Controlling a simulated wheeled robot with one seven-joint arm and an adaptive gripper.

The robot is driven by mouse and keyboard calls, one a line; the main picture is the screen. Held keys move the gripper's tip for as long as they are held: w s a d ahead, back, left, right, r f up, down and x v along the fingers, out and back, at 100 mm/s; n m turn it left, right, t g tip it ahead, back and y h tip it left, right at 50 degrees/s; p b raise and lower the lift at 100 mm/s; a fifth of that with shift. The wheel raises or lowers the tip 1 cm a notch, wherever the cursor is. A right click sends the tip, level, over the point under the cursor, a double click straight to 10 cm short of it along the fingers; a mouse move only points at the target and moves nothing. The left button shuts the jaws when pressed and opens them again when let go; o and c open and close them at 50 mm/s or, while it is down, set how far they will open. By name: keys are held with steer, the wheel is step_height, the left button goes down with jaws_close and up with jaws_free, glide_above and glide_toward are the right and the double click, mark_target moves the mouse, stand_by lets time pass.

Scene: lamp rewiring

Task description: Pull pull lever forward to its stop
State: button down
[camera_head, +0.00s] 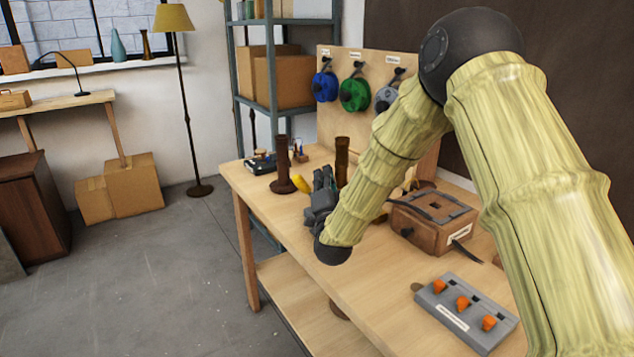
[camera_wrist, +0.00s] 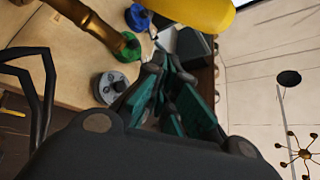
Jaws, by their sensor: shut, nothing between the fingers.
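A grey panel (camera_head: 466,312) lies on the workbench at the lower right in the head view. Three short orange levers (camera_head: 462,302) stand in its dark slots. I cannot tell from the small label which, if any, is the pull lever. My gripper (camera_head: 324,178) is well away from the panel, over the far left part of the bench, beside a dark brown post. Its fingers are shut and empty. In the wrist view the gripper (camera_wrist: 172,78) shows its dark green fingers close together. The grey panel is not in the wrist view.
A brown wooden box (camera_head: 432,222) stands between gripper and panel. Brown posts (camera_head: 283,165) and a yellow object (camera_head: 302,183) stand near the gripper. Blue, green and grey spools (camera_head: 355,94) hang on the back board.

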steer(key=b+v, duration=0.2)
steer(key=v, duration=0.7)
steer(key=shift+s+d, duration=0.25)
steer(key=shift+s, duration=0.2)
steer(key=shift+r, duration=0.15)
